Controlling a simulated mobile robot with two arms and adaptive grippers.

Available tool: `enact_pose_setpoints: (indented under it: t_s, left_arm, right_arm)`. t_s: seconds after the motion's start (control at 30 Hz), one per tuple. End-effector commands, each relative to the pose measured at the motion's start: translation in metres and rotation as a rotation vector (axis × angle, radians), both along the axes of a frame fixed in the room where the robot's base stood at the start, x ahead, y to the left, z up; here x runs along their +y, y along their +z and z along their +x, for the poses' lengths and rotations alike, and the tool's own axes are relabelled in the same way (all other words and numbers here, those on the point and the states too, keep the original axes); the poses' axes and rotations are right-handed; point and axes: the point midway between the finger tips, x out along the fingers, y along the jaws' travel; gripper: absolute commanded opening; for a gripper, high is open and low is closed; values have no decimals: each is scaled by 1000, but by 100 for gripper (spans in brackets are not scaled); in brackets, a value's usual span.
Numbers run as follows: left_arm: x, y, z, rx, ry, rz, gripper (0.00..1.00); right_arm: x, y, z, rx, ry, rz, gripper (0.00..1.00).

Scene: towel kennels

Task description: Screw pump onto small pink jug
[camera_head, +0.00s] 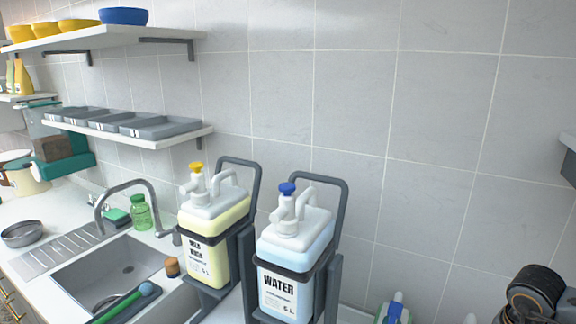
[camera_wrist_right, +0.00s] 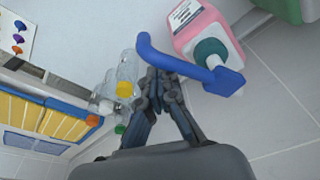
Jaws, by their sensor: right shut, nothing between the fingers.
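The pink jug (camera_wrist_right: 202,20) with a white label is at the top right of the right wrist view. A dark teal collar (camera_wrist_right: 210,52) sits at its neck. A blue pump head (camera_wrist_right: 225,80) with a long bent spout (camera_wrist_right: 165,59) is at the collar; I cannot tell how tightly it is seated. My right gripper (camera_wrist_right: 156,82) is shut and empty, its fingertips close to the spout; whether they touch it is unclear. The jug does not show clearly in the head view. My left gripper is not in view.
In the right wrist view, clear bottles (camera_wrist_right: 125,70) with coloured caps stand left of my fingers, near a blue-and-yellow rack (camera_wrist_right: 45,120). In the head view, a WATER jug (camera_head: 283,290) and a yellow jug (camera_head: 207,265) stand in dark holders beside the sink (camera_head: 110,262).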

Motion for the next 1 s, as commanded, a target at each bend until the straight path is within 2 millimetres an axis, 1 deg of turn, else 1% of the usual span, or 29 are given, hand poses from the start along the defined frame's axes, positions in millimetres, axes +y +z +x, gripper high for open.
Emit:
enact_pose_setpoints:
  t_s: [0.17,0.4,0.77,1.0]
  left_arm:
    - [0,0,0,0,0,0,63]
    - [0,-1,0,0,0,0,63]
    - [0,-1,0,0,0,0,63]
    - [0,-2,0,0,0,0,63]
  right_arm:
    - [3,0,0,-1,1,0,0]
    - [13,0,-1,1,1,1,0]
    - [14,0,-1,0,0,0,0]
    - [22,0,0,0,0,1,0]
